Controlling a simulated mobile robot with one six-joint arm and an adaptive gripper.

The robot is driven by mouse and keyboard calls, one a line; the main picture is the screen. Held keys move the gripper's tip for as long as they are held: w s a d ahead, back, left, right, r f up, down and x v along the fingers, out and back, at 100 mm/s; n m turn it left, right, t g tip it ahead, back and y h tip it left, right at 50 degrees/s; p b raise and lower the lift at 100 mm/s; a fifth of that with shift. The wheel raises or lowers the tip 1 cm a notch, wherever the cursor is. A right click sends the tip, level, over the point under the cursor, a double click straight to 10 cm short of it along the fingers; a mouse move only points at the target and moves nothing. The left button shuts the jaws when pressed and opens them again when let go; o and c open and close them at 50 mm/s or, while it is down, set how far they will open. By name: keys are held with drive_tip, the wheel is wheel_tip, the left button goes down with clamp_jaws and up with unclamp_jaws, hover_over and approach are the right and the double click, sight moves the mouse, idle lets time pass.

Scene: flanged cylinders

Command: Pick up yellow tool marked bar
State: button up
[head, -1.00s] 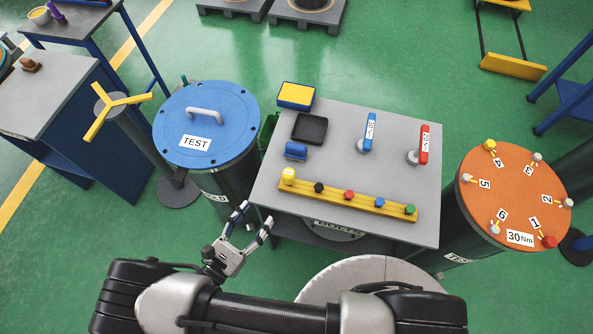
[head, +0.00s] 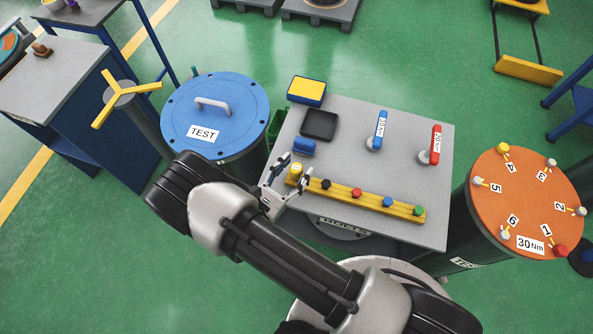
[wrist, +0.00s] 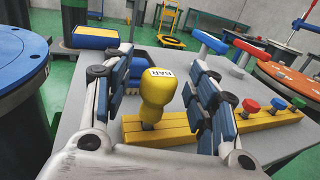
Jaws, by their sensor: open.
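The yellow tool marked BAR (wrist: 158,92) stands upright at the left end of a yellow rack (wrist: 265,118) on the grey table. In the head view the tool (head: 295,171) is partly hidden by my gripper (head: 285,180). In the wrist view my gripper (wrist: 160,100) is open, with one finger on each side of the tool. The fingers appear apart from it, and the tool's head shows between them with its label facing up.
The rack also holds black, red (head: 357,193), blue and green knobs. A blue block (head: 304,148), a black tray (head: 319,125) and red and blue T-handled tools stand behind. A blue TEST drum (head: 215,112) is left; an orange drum (head: 510,190) is right.

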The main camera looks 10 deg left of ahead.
drive_tip(key=shift+w+d, duration=0.1)
drive_tip(key=shift+w, duration=0.2)
drive_tip(key=shift+c, duration=0.3)
drive_tip(key=c, duration=1.2)
